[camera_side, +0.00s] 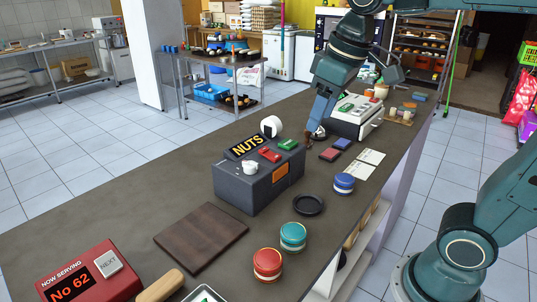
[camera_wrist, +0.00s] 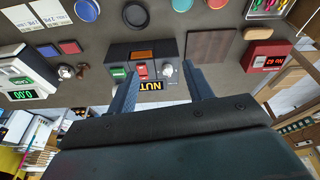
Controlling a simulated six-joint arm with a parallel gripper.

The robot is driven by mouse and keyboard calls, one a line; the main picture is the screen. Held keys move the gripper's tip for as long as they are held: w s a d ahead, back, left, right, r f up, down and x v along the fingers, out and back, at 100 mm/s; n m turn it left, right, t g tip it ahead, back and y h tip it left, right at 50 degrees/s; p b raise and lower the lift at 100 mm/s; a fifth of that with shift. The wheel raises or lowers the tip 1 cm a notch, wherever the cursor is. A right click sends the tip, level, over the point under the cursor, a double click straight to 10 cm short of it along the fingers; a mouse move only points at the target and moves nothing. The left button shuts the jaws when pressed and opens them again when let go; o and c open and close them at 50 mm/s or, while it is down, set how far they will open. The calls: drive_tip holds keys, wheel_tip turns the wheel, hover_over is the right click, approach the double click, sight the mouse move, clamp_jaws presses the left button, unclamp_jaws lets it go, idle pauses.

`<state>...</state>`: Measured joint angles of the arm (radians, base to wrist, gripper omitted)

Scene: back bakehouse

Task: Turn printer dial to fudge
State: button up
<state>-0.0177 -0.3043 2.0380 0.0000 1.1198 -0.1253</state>
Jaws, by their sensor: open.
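The label printer (camera_side: 233,186) is a dark grey box on the counter, with an orange panel on its front. A sign reading NUTS (camera_side: 247,146) stands at its back, beside a white paper roll (camera_side: 271,126). The white dial (camera_side: 249,167) is at the left of its top; a red button (camera_side: 269,155) and a green button (camera_side: 288,144) are to the right. My gripper (camera_side: 309,139) is open and empty, behind the printer's right end. In the wrist view the printer (camera_wrist: 125,52) and dial (camera_wrist: 168,70) appear beyond and between my open fingers (camera_wrist: 158,74).
A wooden board (camera_side: 201,237) and a red NOW SERVING box (camera_side: 83,272) are left of the printer. A black dish (camera_side: 308,204) and red (camera_side: 267,265), teal (camera_side: 293,237) and blue (camera_side: 344,183) round tins stand in front. A white scale (camera_side: 352,122) is at the right.

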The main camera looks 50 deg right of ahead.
drive_tip(key=w+n+g, duration=0.1)
drive_tip(key=w+g, duration=0.1)
drive_tip(key=w, duration=0.7)
drive_tip(key=n+g, duration=0.1)
hover_over(250, 162)
wheel_tip(250, 162, down, 2)
drive_tip(key=shift+f, duration=0.1)
drive_tip(key=shift+s+f, duration=0.1)
drive_tip(key=shift+f, duration=0.05)
wheel_tip(250, 162, down, 14)
drive_tip(key=shift+r, duration=0.25)
drive_tip(key=c, duration=1)
